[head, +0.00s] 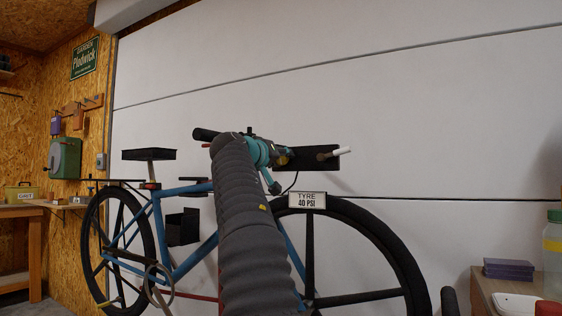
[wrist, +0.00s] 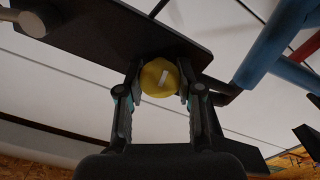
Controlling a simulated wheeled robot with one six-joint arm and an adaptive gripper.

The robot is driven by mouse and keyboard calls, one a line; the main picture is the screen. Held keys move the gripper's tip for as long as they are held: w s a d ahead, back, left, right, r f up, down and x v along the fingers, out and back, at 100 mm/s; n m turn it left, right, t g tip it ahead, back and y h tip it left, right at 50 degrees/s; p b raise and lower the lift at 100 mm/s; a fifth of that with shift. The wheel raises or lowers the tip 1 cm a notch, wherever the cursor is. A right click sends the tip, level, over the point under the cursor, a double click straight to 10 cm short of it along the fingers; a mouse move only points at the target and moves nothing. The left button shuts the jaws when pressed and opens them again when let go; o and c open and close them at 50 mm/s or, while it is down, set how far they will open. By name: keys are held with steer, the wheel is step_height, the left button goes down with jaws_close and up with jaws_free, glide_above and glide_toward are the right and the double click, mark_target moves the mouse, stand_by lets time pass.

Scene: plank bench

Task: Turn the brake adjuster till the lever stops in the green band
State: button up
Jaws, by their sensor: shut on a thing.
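A round yellow knob with a white mark (wrist: 160,77) sits between my two fingertips in the wrist view, and I take it to be the brake adjuster. My gripper (wrist: 161,88) is shut on it, one finger on each side. In the head view my gripper (head: 280,157) is at the handlebar of the blue bicycle (head: 183,191), largely hidden by my own arm. A dark plate (head: 312,161) lies just right of it, and a short pale rod (head: 341,153) sticks out there. I cannot make out a green band in either view.
A bench (head: 500,285) with purple boxes (head: 508,268) and a bottle (head: 553,252) is at the right. A pale panelled wall (head: 430,110) stands behind the bicycle.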

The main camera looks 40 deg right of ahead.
steer(key=shift+f+m, duration=0.1)
steer(key=shift+m, duration=0.7)
steer(key=o, duration=1.2)
